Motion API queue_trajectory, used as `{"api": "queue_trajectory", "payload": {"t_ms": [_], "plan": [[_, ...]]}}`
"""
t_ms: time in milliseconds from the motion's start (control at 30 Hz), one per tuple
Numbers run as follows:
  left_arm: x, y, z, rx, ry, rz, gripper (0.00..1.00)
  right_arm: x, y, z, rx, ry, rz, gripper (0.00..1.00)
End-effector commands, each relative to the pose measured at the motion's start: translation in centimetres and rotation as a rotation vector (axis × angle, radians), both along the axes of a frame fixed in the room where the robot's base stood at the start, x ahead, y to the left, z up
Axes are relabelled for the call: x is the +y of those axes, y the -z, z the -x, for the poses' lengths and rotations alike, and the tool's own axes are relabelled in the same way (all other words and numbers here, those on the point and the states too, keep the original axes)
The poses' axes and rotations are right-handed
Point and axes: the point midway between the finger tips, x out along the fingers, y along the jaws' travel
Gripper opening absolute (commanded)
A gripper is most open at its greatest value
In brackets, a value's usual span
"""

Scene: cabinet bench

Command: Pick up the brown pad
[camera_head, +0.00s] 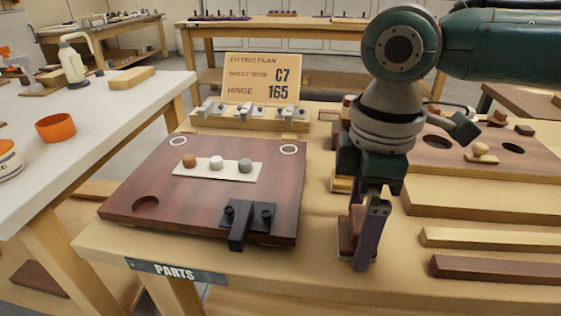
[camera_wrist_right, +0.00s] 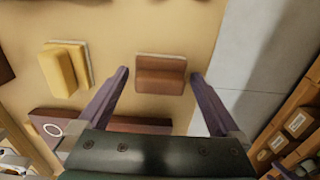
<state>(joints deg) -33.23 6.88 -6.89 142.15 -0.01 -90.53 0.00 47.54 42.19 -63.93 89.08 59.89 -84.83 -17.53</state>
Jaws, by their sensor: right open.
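The brown pad (camera_wrist_right: 161,74) lies on the tan bench, a small reddish-brown block with a pale edge along its top side in the right wrist view. My right gripper (camera_wrist_right: 160,78) is open, and its two purple fingers stand to either side of the pad with a gap on each side. In the head view the brown pad (camera_head: 346,236) is partly hidden behind the fingers of my right gripper (camera_head: 362,248), which point down at it. My left gripper is not in either view.
A yellow pad (camera_wrist_right: 66,69) lies beside the brown one. A dark red board (camera_head: 205,195) with three small knobs and a black bracket (camera_head: 245,222) is to the left. Wooden strips (camera_head: 490,240) lie to the right. The bench's front edge is close by.

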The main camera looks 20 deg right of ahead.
Motion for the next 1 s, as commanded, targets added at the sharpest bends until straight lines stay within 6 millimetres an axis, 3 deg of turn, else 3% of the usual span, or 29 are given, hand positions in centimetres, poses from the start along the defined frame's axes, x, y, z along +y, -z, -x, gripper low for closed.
{"api": "queue_trajectory", "payload": {"t_ms": [67,733,1000], "plan": [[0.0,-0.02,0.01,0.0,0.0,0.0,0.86,0.01,-0.04,-0.01,0.0,0.0,0.0,1.0],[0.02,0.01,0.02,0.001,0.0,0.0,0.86,-0.01,-0.07,-0.01,-0.001,0.0,-0.001,0.25],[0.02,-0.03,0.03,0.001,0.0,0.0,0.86,0.01,-0.18,-0.03,-0.001,0.0,-0.001,0.22]]}}
